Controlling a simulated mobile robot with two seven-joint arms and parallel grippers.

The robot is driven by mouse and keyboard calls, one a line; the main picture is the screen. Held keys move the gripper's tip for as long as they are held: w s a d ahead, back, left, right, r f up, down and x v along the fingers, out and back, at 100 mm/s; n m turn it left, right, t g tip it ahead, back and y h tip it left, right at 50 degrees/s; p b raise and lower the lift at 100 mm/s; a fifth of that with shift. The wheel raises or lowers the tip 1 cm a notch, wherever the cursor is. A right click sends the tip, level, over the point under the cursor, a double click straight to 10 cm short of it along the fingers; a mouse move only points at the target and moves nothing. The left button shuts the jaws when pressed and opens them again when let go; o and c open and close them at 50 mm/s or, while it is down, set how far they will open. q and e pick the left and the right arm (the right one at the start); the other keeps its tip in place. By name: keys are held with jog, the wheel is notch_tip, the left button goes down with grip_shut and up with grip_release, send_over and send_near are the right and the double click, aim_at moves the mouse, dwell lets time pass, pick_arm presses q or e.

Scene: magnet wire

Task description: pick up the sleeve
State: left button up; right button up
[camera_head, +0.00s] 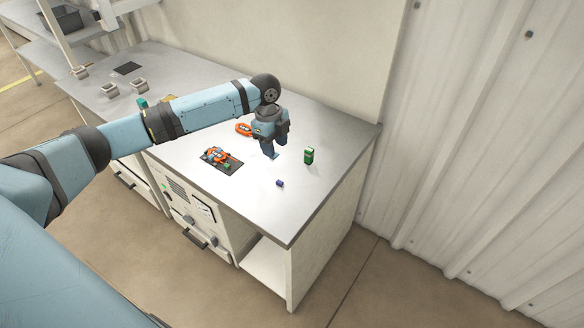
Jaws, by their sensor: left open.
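My left gripper (273,152) points down over the right part of the grey worktop, with its jaws open. I see nothing clearly held in it. A small blue-purple piece (280,183) lies on the worktop in front of the gripper, apart from it; it may be the sleeve, but it is too small to be sure. My right gripper is not in view.
A green block (309,156) stands right of the gripper. A corrugated wall (480,120) rises beyond the right edge; the worktop's front right is clear.

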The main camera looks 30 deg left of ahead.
pick_arm(q)
send_over(279, 182)
jog(key=f, duration=0.7)
jog(key=shift+w+a+f+b, duration=0.25)
jog(key=shift+w+a+b, duration=0.1)
jog(key=shift+w, duration=0.05)
jog(key=shift+f, duration=0.35)
jog(key=shift+s+d+f, duration=0.1)
jog(key=shift+s+f, duration=0.05)
jog(key=shift+f, duration=0.2)
jog(key=f, duration=0.4)
jog(key=shift+s+d+f, duration=0.1)
jog(key=shift+s+d, duration=0.1)
jog(key=c, duration=0.8)
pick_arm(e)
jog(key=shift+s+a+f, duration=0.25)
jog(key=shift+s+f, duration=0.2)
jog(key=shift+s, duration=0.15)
